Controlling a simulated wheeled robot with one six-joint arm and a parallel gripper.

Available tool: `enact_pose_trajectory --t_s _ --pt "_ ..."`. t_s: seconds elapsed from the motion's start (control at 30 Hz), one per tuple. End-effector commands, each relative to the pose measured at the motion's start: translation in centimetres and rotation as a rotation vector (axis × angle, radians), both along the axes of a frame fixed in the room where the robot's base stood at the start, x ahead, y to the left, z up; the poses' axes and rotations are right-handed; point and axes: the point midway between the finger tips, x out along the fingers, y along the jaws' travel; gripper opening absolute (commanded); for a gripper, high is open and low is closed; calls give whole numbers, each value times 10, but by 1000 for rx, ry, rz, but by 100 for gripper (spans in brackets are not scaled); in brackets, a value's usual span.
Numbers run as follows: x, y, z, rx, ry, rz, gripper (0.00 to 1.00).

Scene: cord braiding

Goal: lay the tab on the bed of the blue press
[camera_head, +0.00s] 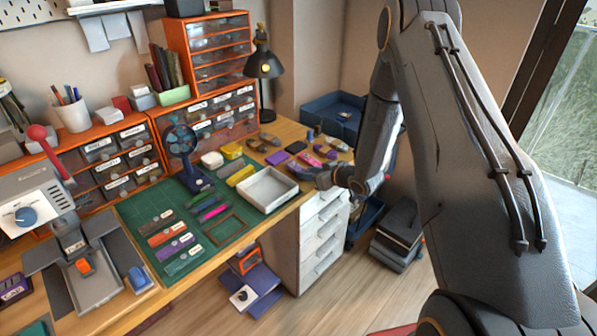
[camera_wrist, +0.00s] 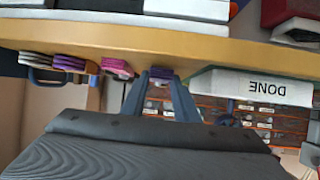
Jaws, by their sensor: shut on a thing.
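My gripper (camera_head: 327,178) is at the right part of the bench, by the front edge and right of the white tray. In the wrist view my gripper (camera_wrist: 161,78) is shut on a small purple tab (camera_wrist: 160,72), seen end-on between the fingertips. In the head view the tab cannot be made out. The press (camera_head: 35,200) at the far left is a pale machine with a blue knob and a red ball lever. Its grey bed (camera_head: 97,285) lies in front, with an orange piece (camera_head: 84,266) at its back and a blue piece (camera_head: 138,278) beside it.
The white tray (camera_head: 268,203) stands on the green mat (camera_head: 232,238); its wall reads DONE upside down in the wrist view (camera_wrist: 262,88). Drawers line the wall.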

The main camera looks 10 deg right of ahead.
Motion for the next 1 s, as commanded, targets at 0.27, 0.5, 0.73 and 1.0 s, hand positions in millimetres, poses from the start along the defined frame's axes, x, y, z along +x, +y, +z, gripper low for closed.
enact_pose_trajectory --t_s 0.27,0.5,0.73,1.0 --pt "0 0 23 0 0 0 13" --pt "-1 0 40 0 0 1 13" --pt "0 0 54 0 -1 0 13" --pt "0 0 53 0 0 0 13"
